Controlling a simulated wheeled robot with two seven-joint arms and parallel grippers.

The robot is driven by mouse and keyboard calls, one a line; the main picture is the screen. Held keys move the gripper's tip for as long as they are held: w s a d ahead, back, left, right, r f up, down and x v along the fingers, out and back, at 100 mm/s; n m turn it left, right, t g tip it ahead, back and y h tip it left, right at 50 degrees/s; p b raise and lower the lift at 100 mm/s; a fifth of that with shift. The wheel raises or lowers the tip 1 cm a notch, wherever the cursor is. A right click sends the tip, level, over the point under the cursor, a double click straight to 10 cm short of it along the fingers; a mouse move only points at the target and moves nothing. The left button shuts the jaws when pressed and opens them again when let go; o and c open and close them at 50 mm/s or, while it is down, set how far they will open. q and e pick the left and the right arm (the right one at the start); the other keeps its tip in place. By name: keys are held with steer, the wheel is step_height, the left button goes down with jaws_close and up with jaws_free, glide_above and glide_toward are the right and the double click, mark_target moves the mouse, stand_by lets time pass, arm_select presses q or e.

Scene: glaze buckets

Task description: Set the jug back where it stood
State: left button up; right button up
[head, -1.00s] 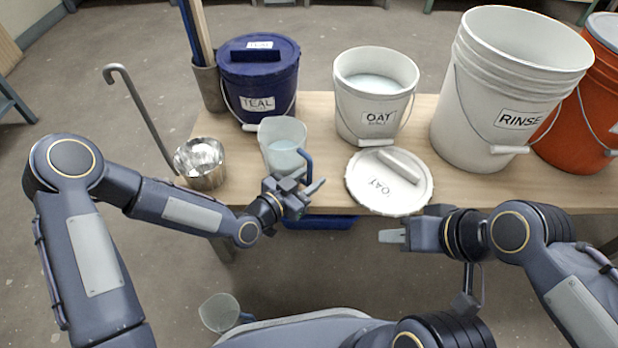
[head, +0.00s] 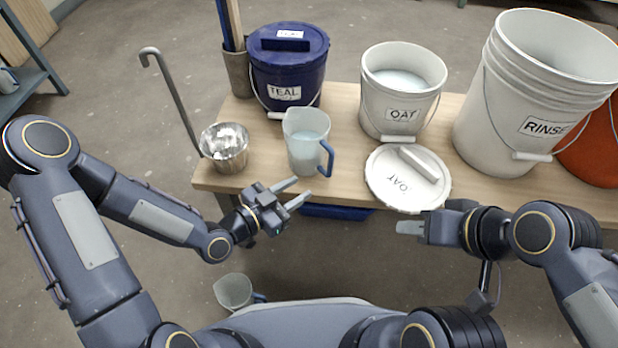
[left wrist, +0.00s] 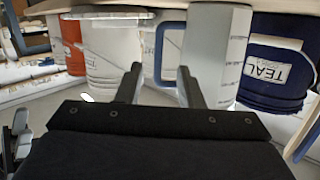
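The jug (head: 305,142) is clear with a blue handle and holds pale liquid. It stands upright on the table between the ladle and the OAT lid, in front of the TEAL bucket. In the left wrist view the jug (left wrist: 216,50) shows with its handle (left wrist: 170,48) beyond the fingertips. My left gripper (head: 294,193) is open and empty, just off the table's front edge, apart from the jug's handle. My right gripper (head: 408,227) is at the front edge near the OAT lid; its two fingers cannot be told apart.
The OAT bucket (head: 402,75) is open, and its lid (head: 400,190) lies in front of it. The TEAL bucket (head: 291,73) is closed. The RINSE bucket (head: 500,115) stands right. A ladle (head: 224,143) stands at the left. A second jug (head: 234,291) is low, near my base.

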arm_select(q)
steer(key=shift+s+a+r, duration=0.1)
steer(key=shift+s+a, duration=0.2)
steer(key=shift+a, duration=0.05)
steer(key=s+a+r+n+g+y, duration=0.1)
steer(key=a+r+n+y, duration=0.3)
steer(key=a, duration=0.5)
steer(key=a+r+n+g+y, duration=0.1)
steer(key=a+y, duration=0.5)
steer(key=a, duration=0.2)
steer(key=s+a+r+n+g, duration=0.1)
steer(key=s+r+n, duration=0.3)
steer(key=s, duration=0.4)
steer(key=s+a+r+n+g, duration=0.1)
steer(key=s+a+r+n, duration=0.1)
steer(key=s+r+n, duration=0.2)
steer(key=s, duration=0.3)
steer(key=shift+s+h, duration=0.3)
steer(key=shift+s, duration=0.1)
steer(key=shift+a, duration=0.1)
